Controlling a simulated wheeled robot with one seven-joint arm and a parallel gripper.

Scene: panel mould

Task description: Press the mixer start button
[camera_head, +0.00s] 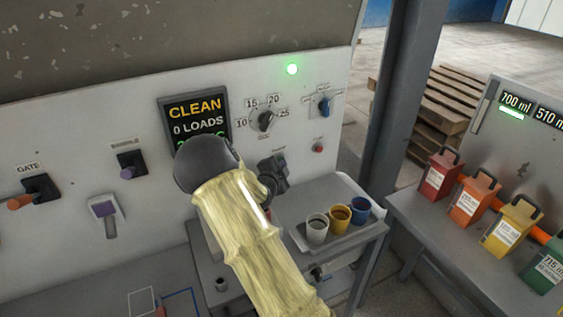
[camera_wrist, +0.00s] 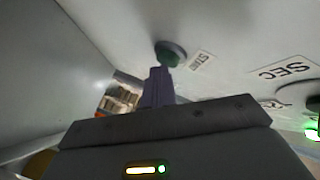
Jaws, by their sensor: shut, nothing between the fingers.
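The mixer start button (camera_wrist: 172,53) shows in the wrist view as a green round button on a pale panel, with a START label (camera_wrist: 201,60) beside it. My gripper (camera_wrist: 159,72) is shut and empty, its purple fingers pointing at the button. The fingertips overlap the button's lower edge in the picture; I cannot tell whether they touch it. In the head view my yellow-sleeved arm and its dark joint cover part of the panel, and I cannot make out the start button there.
A tray (camera_head: 345,237) with cups stands below right. Coloured containers (camera_head: 475,200) line the right bench.

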